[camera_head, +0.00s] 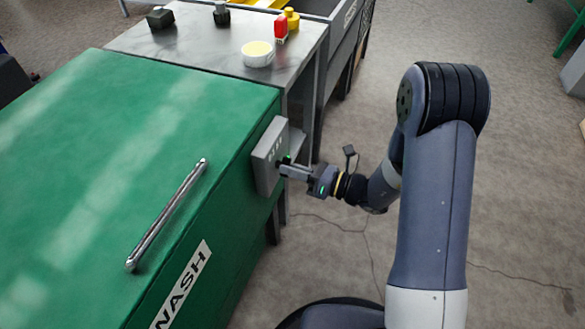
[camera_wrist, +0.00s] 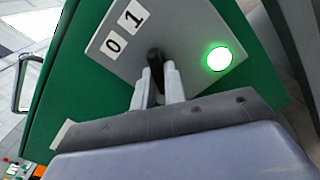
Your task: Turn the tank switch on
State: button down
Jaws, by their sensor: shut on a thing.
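The green tank (camera_head: 150,130) labelled WASH fills the left of the head view. A grey switch box (camera_head: 267,155) is fixed to its side. In the wrist view the box's grey plate (camera_wrist: 165,45) carries the labels 0 and 1, a lit green lamp (camera_wrist: 218,59) and a black switch handle (camera_wrist: 155,66). My gripper (camera_head: 284,168) is at the box. In the wrist view my gripper (camera_wrist: 158,85) is shut on the black handle, one finger on each side. The handle's upper end points towards the label 1 more than the 0. Its lower part is hidden between the fingers.
A grey table (camera_head: 210,55) behind the tank holds a white bowl (camera_head: 257,54), a red item (camera_head: 281,27), a yellow item (camera_head: 292,18) and dark blocks. A metal bar handle (camera_head: 168,213) lies along the tank lid. The floor to the right is mostly clear.

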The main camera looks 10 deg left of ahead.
jog(key=c, duration=1.5)
grip_release()
jog(key=shift+o, duration=0.2)
jog(key=s+d+p, duration=0.1)
jog(key=d, duration=0.9)
jog(key=shift+s+d, duration=0.3)
jog(key=shift+d, duration=0.05)
jog(key=w+a+b, duration=0.1)
jog(key=a, duration=0.9)
jog(key=shift+w+a, duration=0.3)
jog(key=shift+a, duration=0.1)
